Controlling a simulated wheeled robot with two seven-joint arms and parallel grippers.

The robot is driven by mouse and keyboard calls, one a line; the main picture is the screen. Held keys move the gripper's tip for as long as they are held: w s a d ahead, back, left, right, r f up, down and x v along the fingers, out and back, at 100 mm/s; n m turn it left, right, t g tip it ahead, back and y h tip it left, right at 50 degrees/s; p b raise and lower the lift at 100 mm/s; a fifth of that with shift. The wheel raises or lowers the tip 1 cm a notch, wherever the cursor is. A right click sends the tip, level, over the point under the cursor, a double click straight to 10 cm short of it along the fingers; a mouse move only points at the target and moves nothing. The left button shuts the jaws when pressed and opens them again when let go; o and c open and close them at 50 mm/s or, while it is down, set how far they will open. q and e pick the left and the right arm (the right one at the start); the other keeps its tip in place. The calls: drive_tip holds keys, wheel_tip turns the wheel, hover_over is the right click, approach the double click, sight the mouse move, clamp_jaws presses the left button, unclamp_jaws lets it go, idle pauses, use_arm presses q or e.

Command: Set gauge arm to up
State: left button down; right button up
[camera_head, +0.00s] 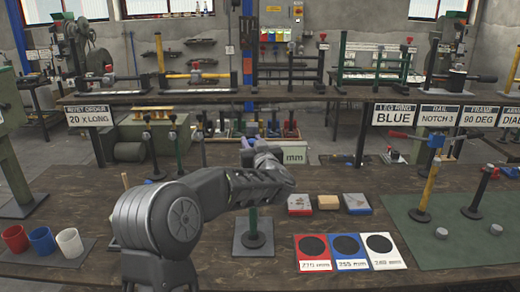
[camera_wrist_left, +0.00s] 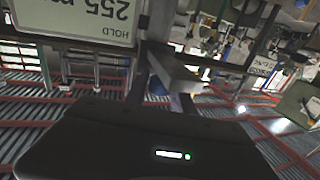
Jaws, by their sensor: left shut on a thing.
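My left gripper (camera_head: 262,152) reaches from the lower left to above the middle of the near bench. In the left wrist view its dark fingers (camera_wrist_left: 168,82) are shut on a pale grey bar (camera_wrist_left: 177,72), which seems to be the gauge arm. I cannot tell its angle well, as my arm and gripper hide most of it in the head view. A green post on a grey base plate (camera_head: 240,238) stands below my gripper.
Red, blue and white dial cards (camera_head: 346,251) and small blocks (camera_head: 328,202) lie to the right. A green mat (camera_head: 445,250) with posts is farther right. Three cups (camera_head: 42,240) stand at the left. A back bench (camera_head: 300,94) carries several presses.

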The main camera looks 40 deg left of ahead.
use_arm(q)
drive_tip(key=shift+a+r, duration=0.1)
drive_tip(key=shift+r, duration=0.6)
drive_tip(key=c, duration=1.3)
unclamp_jaws()
drive_tip(key=shift+c, duration=0.2)
drive_tip(key=shift+o, duration=1.4)
drive_tip(key=shift+f, duration=0.15)
use_arm(e)
drive_tip(key=shift+s+a+r, duration=0.15)
drive_tip(key=shift+r, duration=0.3)
use_arm(q)
drive_tip(key=shift+s+d, duration=0.25)
drive_tip(key=shift+d, duration=0.25)
drive_tip(key=b+v, duration=0.2)
drive_tip(key=v, duration=0.4)
drive_tip(key=shift+s+d, duration=0.3)
use_arm(e)
drive_tip(key=shift+f, duration=0.9)
